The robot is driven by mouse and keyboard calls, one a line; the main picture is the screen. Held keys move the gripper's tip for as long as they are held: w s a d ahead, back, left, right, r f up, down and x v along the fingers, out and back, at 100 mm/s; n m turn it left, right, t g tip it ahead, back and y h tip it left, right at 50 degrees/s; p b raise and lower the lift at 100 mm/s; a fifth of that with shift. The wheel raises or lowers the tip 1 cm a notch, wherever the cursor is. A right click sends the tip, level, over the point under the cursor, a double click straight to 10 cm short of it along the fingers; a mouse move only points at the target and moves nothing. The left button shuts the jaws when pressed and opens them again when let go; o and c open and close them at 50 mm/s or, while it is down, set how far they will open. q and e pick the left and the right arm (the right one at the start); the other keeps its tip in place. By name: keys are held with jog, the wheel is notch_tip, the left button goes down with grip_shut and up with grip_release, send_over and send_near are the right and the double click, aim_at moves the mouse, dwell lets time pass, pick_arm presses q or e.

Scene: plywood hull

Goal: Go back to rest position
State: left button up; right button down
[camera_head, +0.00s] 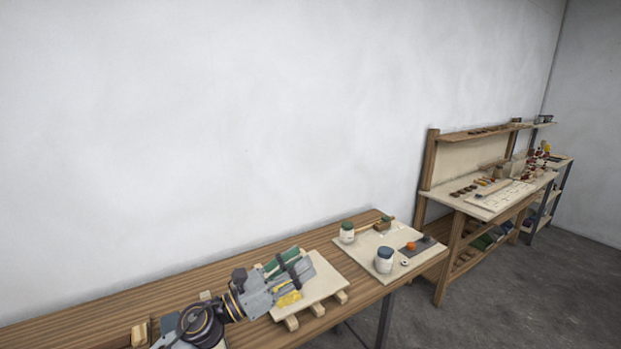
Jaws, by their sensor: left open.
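My left gripper (292,272) comes in from the lower left, over a pale board on wooden runners (324,281) on the workbench. Its fingers are open. A green piece (283,260) and a yellow piece (289,299) show right beside the gripper; the gripper partly covers them, and I cannot tell whether it touches them. My right gripper is not in view.
The wooden workbench (215,278) runs along the white wall. A second bench (510,198) with shelves stands farther right. Grey floor (560,290) is clear at right.

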pick_arm(q)
jog(key=w+a+f+n+t+y, duration=0.1)
jog(key=a+f+n+t+y, duration=0.25)
jog(key=a+n+y, duration=0.7)
jog(key=w+a+f+n+t+y, duration=0.25)
jog(key=n+t+y, duration=0.2)
jog(key=n, duration=1.15)
jog(key=s+a+f+n+g+y, duration=0.2)
jog(key=s+a+f+n+g, duration=0.15)
jog(key=f+n, duration=0.2)
jog(key=s+a+f+n+g+y, duration=0.2)
jog(key=s+a+f+n+g, duration=0.15)
jog(key=f, duration=0.25)
jog(key=s+f+n+g+h, duration=0.1)
jog(key=s+f+n+g, duration=0.4)
jog(key=s, duration=0.5)
jog(key=s+f+n+g, duration=0.3)
jog(key=s+f+g, duration=0.1)
jog(key=s+f, duration=0.5)
jog(key=s+f+g, duration=0.1)
jog(key=s+f, duration=0.1)
jog(key=f, duration=1.4)
jog(key=s+f, duration=0.2)
jog(key=f, duration=1.5)
jog(key=s+a+f+g, duration=0.1)
jog(key=s+a+f, duration=0.2)
jog(key=s+f, duration=1.5)
jog(key=s, duration=0.3)
jog(key=shift+s+a+f, duration=0.15)
jog(key=shift+s+f, duration=0.1)
